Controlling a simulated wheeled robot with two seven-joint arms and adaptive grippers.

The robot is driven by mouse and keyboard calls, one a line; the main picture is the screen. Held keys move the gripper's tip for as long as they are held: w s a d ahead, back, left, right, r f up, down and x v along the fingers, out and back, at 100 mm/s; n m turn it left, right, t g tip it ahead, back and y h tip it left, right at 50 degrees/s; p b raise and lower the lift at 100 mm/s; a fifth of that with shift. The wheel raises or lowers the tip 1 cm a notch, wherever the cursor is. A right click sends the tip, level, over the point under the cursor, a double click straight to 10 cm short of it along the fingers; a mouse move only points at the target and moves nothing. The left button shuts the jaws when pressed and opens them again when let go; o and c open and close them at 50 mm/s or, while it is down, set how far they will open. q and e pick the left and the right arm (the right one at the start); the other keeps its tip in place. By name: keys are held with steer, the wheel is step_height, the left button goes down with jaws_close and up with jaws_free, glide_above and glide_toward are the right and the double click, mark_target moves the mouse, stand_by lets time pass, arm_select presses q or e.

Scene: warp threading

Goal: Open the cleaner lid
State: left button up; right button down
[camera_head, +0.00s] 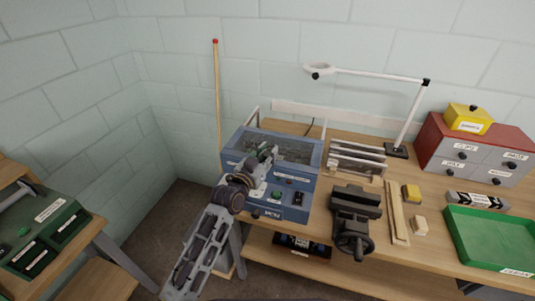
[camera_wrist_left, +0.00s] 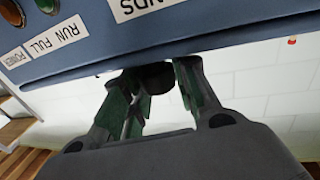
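The cleaner is the blue machine (camera_head: 312,165) on the bench, with a clear-windowed lid (camera_head: 290,147) on top that looks shut. Its front panel carries buttons and labels, and part of this blue panel (camera_wrist_left: 200,25) fills the top of the left wrist view. My left gripper (camera_head: 268,160) is at the front edge of the lid. In the left wrist view its two fingers (camera_wrist_left: 157,90) are apart, with a dark rounded part (camera_wrist_left: 152,76) between their tips. I cannot tell whether they press on it. My right gripper is not in view.
A rack of upright plates (camera_head: 355,160) stands right of the cleaner, with a black vise (camera_head: 355,220) in front of it. A white lamp (camera_head: 375,78), a red-topped drawer cabinet (camera_head: 470,150) and a green tray (camera_head: 490,240) are farther right. A wooden pole (camera_head: 217,95) leans behind the cleaner.

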mark_target(271, 146)
arm_select(q)
jaws_close()
steer(key=shift+w, duration=0.15)
steer(key=shift+a+b+x, duration=0.15)
steer(key=shift+b+x, duration=0.05)
steer(key=shift+x, duration=0.8)
steer(key=shift+a+b+x, duration=0.15)
steer(key=shift+b+x, duration=0.05)
steer(key=shift+x, duration=0.85)
steer(key=shift+w, duration=0.15)
steer(key=o, duration=0.6)
jaws_free()
steer(key=shift+a, duration=0.1)
